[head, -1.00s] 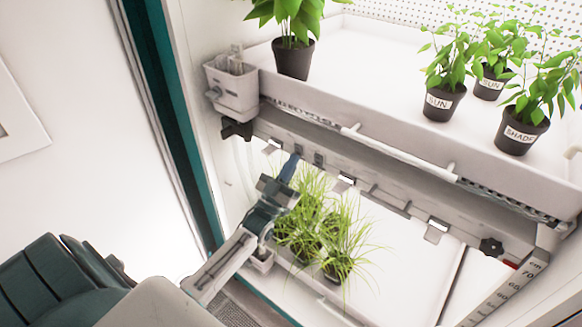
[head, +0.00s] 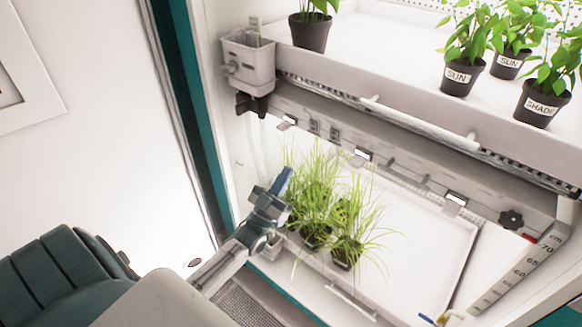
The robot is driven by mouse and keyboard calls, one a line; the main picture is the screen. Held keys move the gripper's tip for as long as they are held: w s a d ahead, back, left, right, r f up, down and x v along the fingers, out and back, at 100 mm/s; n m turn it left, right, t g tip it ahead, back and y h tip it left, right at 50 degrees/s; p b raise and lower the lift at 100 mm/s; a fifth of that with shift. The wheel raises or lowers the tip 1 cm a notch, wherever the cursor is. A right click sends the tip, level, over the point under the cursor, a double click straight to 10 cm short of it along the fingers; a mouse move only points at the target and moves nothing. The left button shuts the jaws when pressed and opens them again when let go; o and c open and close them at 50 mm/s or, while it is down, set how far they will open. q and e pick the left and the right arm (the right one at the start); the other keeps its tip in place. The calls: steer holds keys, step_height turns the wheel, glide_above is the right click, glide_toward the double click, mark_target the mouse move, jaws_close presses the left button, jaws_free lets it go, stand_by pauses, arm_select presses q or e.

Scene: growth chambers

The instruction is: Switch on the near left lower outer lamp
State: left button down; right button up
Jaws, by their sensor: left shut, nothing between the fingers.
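A grey lamp rail (head: 400,172) runs under the front edge of the upper shelf. Two small switches sit side by side near its left end, a left one (head: 314,127) and a right one (head: 335,133). Their on or off positions are too small to tell. My left gripper (head: 283,180) is shut and empty, its blue fingertips pointing up. In the picture it is below and left of the switches, apart from them, just left of the grass pots. My right gripper is not in view.
Grass pots (head: 343,262) stand on the brightly lit lower tray (head: 415,245), right beside my left gripper. Labelled plant pots (head: 461,77) stand on the upper shelf. A grey bin (head: 248,62) hangs at its left corner. A teal door post (head: 190,110) borders the left.

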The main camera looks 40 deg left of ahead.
arm_select(q)
steer(key=shift+v, duration=0.95)
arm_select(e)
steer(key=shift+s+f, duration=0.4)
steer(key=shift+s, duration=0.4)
arm_select(q)
steer(key=shift+w+f, duration=0.1)
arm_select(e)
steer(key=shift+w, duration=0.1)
